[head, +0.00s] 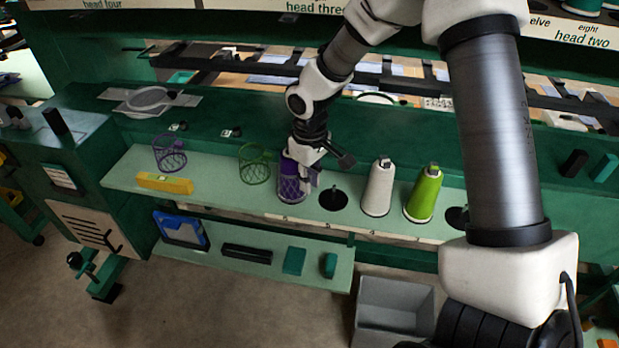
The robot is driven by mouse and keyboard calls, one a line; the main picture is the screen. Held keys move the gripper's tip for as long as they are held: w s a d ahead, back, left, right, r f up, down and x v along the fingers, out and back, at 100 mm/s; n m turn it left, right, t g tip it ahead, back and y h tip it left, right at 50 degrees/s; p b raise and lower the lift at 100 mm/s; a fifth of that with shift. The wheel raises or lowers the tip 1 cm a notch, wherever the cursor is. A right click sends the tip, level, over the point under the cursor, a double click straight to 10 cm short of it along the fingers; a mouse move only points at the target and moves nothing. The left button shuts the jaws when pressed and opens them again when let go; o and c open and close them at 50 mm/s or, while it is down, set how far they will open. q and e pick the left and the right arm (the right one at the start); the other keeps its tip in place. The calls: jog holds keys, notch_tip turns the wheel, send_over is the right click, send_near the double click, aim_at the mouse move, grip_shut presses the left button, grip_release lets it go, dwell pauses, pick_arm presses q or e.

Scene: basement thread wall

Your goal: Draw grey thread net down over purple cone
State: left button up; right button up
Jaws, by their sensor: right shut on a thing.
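The purple cone (285,170) stands upright on the pale green shelf, in the row of thread cones. A greyish lattice net (290,187) is around the cone's lower part, near the shelf. My right gripper (316,172) is at the cone's right side and shut on the net's edge. The fingers and wrist partly hide the cone's top and right side, so I cannot tell exactly where the net's upper rim sits. My left gripper is not in view.
A purple net (169,153) and a green net (254,164) stand to the left on the shelf (222,187), near a yellow level (165,183). Right of the cone are an empty dark disc (333,200), a white cone (378,190) and a green cone (423,195). A grey bin (394,305) stands below.

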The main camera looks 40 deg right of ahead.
jog(key=shift+f, duration=0.2)
jog(key=shift+f, duration=0.15)
jog(key=o, duration=0.8)
notch_tip(320, 180, up, 12)
jog(key=shift+r, duration=0.1)
